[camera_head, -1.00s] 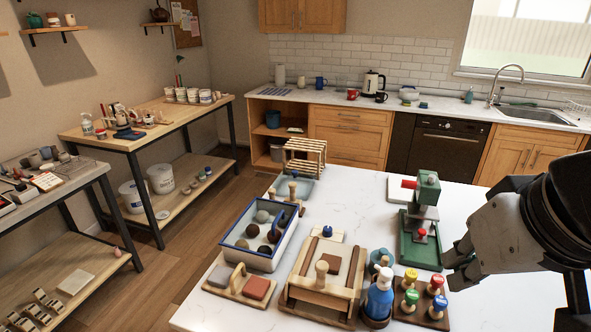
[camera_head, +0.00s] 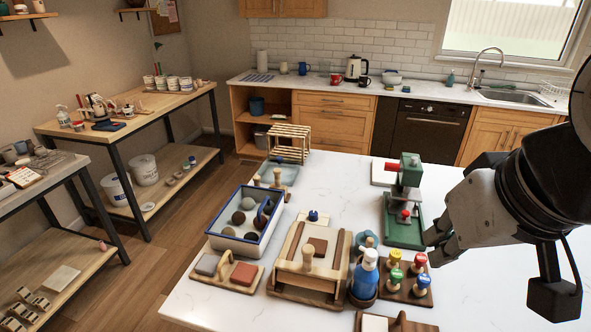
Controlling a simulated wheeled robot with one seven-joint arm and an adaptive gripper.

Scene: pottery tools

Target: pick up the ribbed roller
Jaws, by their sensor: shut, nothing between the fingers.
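I cannot pick out the ribbed roller with certainty. A dark blue, curved piece (camera_head: 268,208) lies at the right side of the white blue-rimmed tray (camera_head: 231,246), but its surface is too small to tell ribs. My gripper (camera_head: 433,246) is at the right of the white table, shut and empty. It is beside the right edge of the green press (camera_head: 404,232) and just above and behind the rack of coloured-knob stamps (camera_head: 405,292). Its fingertips are small and partly seen from the side. Nothing shows held in it.
A wooden board with side rails (camera_head: 308,282) stands at the front middle, with a blue-and-white bottle (camera_head: 365,273) at its right. A block holder (camera_head: 228,275) is at front left. A slatted crate (camera_head: 290,142) stands at the back. The white tabletop (camera_head: 345,190) is clear in the middle.

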